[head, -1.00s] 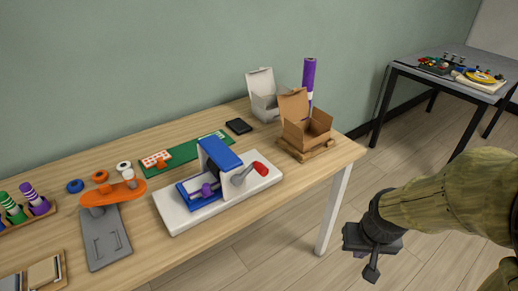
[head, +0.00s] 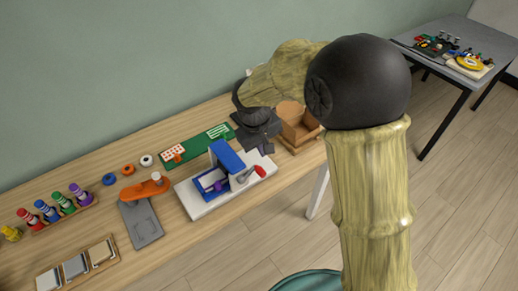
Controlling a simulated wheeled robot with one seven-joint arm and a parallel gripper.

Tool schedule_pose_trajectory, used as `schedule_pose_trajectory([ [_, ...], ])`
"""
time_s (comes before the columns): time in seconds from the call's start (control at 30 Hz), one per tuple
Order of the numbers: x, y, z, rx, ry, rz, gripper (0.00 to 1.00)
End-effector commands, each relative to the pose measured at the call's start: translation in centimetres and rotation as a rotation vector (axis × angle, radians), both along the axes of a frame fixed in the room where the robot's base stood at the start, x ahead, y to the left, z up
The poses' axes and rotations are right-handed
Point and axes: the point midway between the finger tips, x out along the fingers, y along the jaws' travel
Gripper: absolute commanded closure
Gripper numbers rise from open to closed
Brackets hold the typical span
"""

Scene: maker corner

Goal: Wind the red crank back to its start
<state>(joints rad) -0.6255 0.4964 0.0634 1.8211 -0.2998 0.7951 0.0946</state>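The red crank (head: 260,171) is a red knob on a grey arm at the right side of a blue press-like device. The device (head: 226,160) has a blue top and stands on a white base plate (head: 205,208) on the wooden table. A purple part sits in its blue tray. My gripper (head: 264,150) hangs above and behind the crank, in front of the cardboard box. It appears apart from the knob. Its fingers are small and dark here, so I cannot tell whether they are open.
The open cardboard box (head: 296,122) stands right of the device, partly behind my arm. A green board (head: 190,149) lies behind the device. An orange lever (head: 146,189) on a grey plate (head: 142,224) stands to the left. Coloured pegs stand farther left.

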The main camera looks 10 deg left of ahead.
Motion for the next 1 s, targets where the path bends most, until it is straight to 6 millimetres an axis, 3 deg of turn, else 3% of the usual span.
schedule_pose_trajectory([
  [0.03,-0.1,1.3,1.8,-0.011,-0.001,0.027,1.00],
  [0.2,-0.2,3.4,2.8,-0.030,-0.004,0.068,1.00],
  [0.57,-0.2,3.5,2.5,-0.032,-0.005,0.070,1.00],
  [0.77,0.0,3.3,1.2,-0.034,-0.003,0.070,1.00],
  [1.0,0.6,2.7,-2.4,-0.035,-0.001,0.069,1.00],
])
